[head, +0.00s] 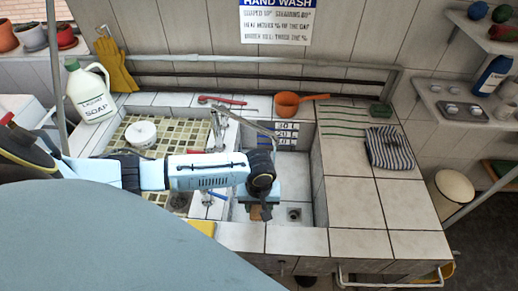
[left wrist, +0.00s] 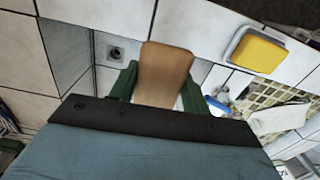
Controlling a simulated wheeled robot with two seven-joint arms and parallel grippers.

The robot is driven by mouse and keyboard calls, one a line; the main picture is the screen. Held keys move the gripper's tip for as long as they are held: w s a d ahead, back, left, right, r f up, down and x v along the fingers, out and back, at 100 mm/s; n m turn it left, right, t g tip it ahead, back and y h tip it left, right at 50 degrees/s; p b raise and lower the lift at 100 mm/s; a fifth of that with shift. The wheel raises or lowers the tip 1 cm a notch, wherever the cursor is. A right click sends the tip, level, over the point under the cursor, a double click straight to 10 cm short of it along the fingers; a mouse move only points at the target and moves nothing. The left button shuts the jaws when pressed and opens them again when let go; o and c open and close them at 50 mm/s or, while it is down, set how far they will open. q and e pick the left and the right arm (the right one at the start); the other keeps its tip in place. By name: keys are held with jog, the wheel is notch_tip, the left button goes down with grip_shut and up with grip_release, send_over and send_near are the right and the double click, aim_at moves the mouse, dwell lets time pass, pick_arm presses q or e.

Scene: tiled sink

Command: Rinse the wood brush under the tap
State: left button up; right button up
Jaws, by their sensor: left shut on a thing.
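The wood brush (left wrist: 166,72) shows in the left wrist view as a flat brown wooden piece between my green fingers. My left gripper (left wrist: 158,92) is shut on it. In the head view, my left gripper (head: 262,200) reaches into the right-hand sink basin (head: 308,222), and a little brown of the brush (head: 256,213) shows below it. The brush's other end is hidden. The tap's grey spout (head: 252,125) slants out above the back of the basin, behind my gripper. I cannot tell whether water runs. My right gripper is not in view.
The basin drain (head: 293,214) lies right of the brush. A yellow sponge (head: 202,228) is on the front ledge. An orange scoop (head: 290,103) sits behind the basin. A striped cloth (head: 388,148) lies on the right counter, with bare tile before it. A soap jug (head: 90,92) stands back left.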

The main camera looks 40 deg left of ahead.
pick_arm(q)
jog(key=shift+w+a+f, duration=0.15)
jog(key=shift+w, duration=0.45)
jog(key=w, duration=0.1)
jog(key=w+b, duration=0.1)
jog(key=w+f+b, duration=0.1)
jog(key=shift+w+a, duration=0.1)
jog(key=shift+a, duration=0.3)
jog(key=w+a+f+b, duration=0.1)
jog(key=w+a+b, duration=0.1)
jog(key=w+b, duration=0.6)
jog(key=shift+w+f+b, duration=0.25)
jog(key=shift+w+b, duration=0.1)
jog(key=shift+w, duration=0.2)
jog(key=shift+a, duration=0.15)
